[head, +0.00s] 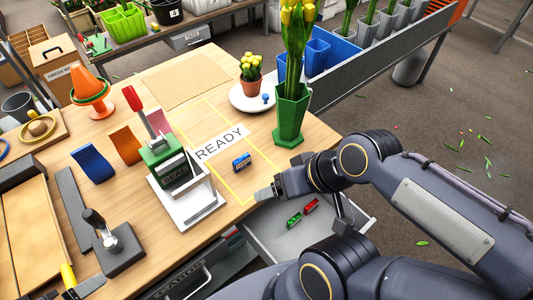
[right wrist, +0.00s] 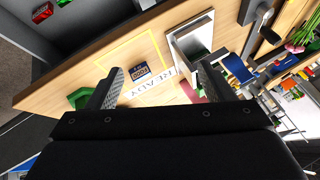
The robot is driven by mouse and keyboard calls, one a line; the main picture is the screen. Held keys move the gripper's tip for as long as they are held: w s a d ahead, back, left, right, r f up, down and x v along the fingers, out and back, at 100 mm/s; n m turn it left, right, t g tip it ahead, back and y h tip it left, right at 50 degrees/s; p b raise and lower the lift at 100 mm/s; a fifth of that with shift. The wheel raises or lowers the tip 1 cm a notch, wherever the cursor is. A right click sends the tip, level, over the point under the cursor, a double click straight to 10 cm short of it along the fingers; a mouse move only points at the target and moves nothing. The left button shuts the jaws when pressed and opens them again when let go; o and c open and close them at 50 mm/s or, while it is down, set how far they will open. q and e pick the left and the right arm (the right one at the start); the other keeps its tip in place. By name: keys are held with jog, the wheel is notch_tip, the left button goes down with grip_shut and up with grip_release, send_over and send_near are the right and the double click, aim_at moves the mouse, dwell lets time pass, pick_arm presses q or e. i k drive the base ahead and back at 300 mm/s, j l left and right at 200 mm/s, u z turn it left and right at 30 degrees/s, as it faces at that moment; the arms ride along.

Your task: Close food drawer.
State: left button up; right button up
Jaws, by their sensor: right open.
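A pulled-out drawer (head: 275,238) stands open below the table's right front edge, with a green piece and a red piece inside. It also shows at the top left of the right wrist view (right wrist: 92,14). I cannot read a label on its front. My right gripper (head: 266,193) is over the table edge, beside the open drawer. Its two fingers are apart and empty in the right wrist view (right wrist: 160,88). A small blue labelled block (head: 241,162) lies on the table in the yellow READY outline, apart from the gripper. My left gripper is out of view.
A stamp press (head: 172,165) and its white base stand left of the block. A green vase (head: 291,115) with tulips and a white plate (head: 246,102) with a potted plant stand behind the gripper. A dark drawer front with a handle (head: 190,282) is below the table.

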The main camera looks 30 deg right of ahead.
aim_at(265, 228)
jog(key=k, duration=0.45)
jog(key=z, duration=1.65)
jog(key=k+j, duration=0.2)
jog(key=j+u, duration=0.05)
